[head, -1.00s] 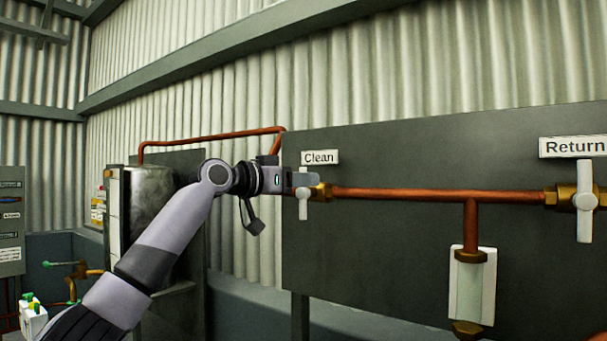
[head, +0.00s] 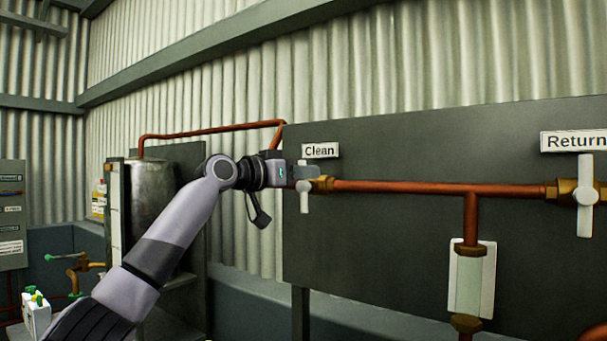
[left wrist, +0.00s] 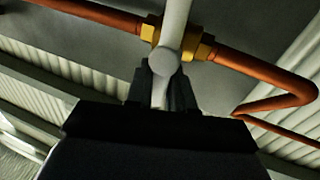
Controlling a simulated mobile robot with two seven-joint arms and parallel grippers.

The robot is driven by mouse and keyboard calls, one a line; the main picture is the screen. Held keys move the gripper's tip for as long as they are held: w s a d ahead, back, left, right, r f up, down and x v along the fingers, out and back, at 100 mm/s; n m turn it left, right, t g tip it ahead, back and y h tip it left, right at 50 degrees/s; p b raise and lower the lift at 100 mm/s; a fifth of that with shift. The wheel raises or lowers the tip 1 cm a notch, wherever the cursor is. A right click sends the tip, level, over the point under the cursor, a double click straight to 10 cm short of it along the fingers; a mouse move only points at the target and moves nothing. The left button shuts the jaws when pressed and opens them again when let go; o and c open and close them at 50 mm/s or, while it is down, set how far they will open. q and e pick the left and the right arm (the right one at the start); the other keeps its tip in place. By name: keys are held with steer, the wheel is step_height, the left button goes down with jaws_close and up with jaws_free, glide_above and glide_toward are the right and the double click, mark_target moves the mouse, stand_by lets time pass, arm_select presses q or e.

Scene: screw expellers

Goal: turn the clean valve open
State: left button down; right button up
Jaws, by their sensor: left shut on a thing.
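The clean valve has a white handle (head: 304,202) under the "Clean" label (head: 320,150). The handle stands upright, across the horizontal copper pipe, beside a brass fitting (head: 322,184). My left gripper (head: 306,173) is at the handle and hides part of it in the head view. In the left wrist view the dark fingers (left wrist: 163,92) are shut on one end of the white handle (left wrist: 172,40), with the brass valve body (left wrist: 203,47) just beyond. My right gripper is in neither view.
A second white valve handle (head: 585,195) stands upright under the "Return" label at the right. A copper pipe (head: 420,188) joins both valves along a dark panel (head: 380,245). A metal tank (head: 152,195) stands behind my left arm.

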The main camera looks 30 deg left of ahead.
arm_select(q)
steer(key=n, duration=0.2)
steer(key=n+t, duration=0.1)
steer(key=n, duration=0.1)
steer(key=shift+w+a+f, duration=0.1)
steer(key=shift+a+f, duration=0.05)
steer(key=shift+a, duration=0.25)
steer(key=shift+w+a+f+n+t+y, duration=0.1)
steer(key=shift+a+f+n+t+y, duration=0.45)
steer(key=shift+n, duration=2.2)
steer(key=shift+s+a+f+n+t+y, duration=0.1)
steer(key=shift+f+n+t+y, duration=0.55)
steer(key=shift+n, duration=2.05)
steer(key=shift+w+a+f+n+t+y, duration=0.2)
steer(key=shift+n+y, duration=0.7)
steer(key=shift+n, duration=1.85)
steer(key=shift+s+r, duration=0.1)
steer(key=c, duration=1.1)
jaws_free()
